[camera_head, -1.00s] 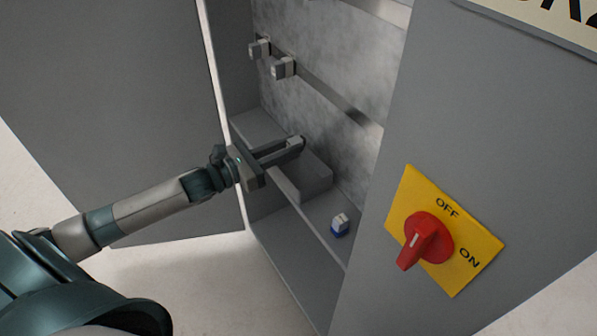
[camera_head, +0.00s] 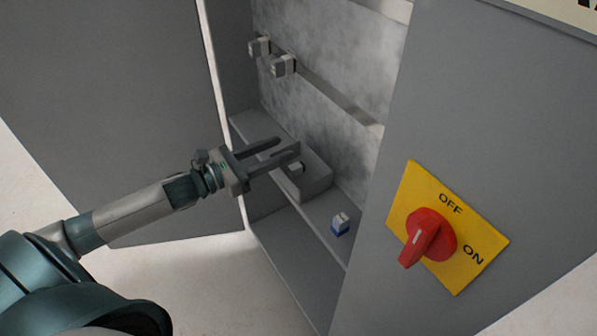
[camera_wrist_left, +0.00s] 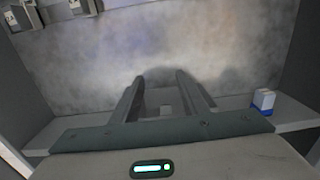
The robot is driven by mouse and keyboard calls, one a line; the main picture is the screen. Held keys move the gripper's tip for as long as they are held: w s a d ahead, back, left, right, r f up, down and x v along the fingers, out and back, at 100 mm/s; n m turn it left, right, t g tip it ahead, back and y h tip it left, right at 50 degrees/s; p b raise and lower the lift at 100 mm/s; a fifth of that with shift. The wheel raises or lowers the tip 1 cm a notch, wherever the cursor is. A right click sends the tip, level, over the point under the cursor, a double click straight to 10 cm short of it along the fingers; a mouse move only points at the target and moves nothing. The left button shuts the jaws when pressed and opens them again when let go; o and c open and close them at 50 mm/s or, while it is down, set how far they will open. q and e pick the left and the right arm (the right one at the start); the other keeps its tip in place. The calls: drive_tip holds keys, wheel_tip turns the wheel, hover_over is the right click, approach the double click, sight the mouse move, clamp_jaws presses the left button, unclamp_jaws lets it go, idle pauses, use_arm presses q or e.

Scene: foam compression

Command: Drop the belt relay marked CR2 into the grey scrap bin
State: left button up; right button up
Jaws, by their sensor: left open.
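The grey scrap bin (camera_head: 316,186) stands on the shelf inside the cabinet. A small grey-white relay (camera_head: 297,167) shows at the bin, below my left gripper (camera_head: 288,147), and appears to lie inside it; its lower part is hidden. In the left wrist view the relay (camera_wrist_left: 166,111) shows between and beyond the fingers (camera_wrist_left: 159,76), apart from them. My left gripper is open and empty above the bin. No CR2 marking can be read. My right gripper is not in view.
Two grey relays (camera_head: 259,47) (camera_head: 283,66) sit on the upper rail. A blue and white relay (camera_head: 341,224) stands on the shelf (camera_head: 312,221) right of the bin. A red switch (camera_head: 428,238) is on the cabinet front. The open door (camera_head: 110,110) is at left.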

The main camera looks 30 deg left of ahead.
use_arm(q)
drive_tip(key=b+v, duration=0.1)
drive_tip(key=v, duration=1.2)
drive_tip(key=shift+s+a+b, duration=0.2)
drive_tip(key=shift+s+b, duration=0.05)
drive_tip(key=shift+b, duration=0.1)
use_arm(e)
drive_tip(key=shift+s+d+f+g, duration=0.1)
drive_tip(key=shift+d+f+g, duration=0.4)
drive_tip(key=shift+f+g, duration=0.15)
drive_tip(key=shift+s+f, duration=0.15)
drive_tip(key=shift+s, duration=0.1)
